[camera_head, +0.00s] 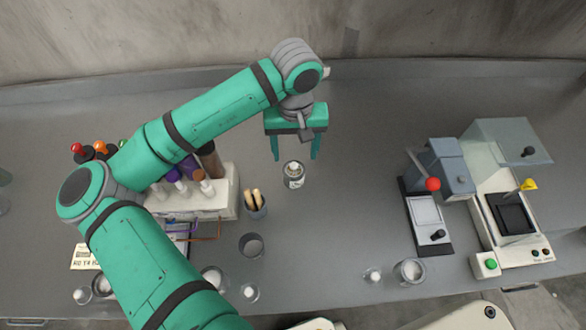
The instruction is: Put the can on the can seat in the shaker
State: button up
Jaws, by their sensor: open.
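The can (293,175), a small light-coloured one with a dark-marked label, stands upright on the grey bench near the middle. My gripper (295,157) is open and empty, its two green fingers pointing down just behind the can; whether they touch it cannot be told. The shaker appears to be the cream machine (529,248) at the right, with a clear grey cover (506,142) raised behind it. Its dark square recess (511,213), likely the can seat, looks empty, with a yellow-knobbed lever (528,184) over its back edge.
A grey device (425,215) with a red-knobbed lever stands left of the shaker. A cup with brushes (255,205), a grey cup (251,246) and a bottle rack (213,203) stand left of the can. Glass jars (409,271) stand near the front edge. Bench between can and grey device is clear.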

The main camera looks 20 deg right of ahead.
aim_at(294, 165)
jog(key=shift+s+a+f, duration=0.1)
jog(key=shift+s+f, duration=0.1)
jog(key=shift+f, duration=0.55)
jog(key=shift+s+a+f, duration=0.1)
jog(key=shift+s+f, duration=0.05)
jog(key=shift+f, duration=2.9)
jog(key=shift+c, duration=0.6)
jog(key=c, duration=1.1)
jog(key=shift+o, duration=0.2)
jog(key=shift+r, duration=0.1)
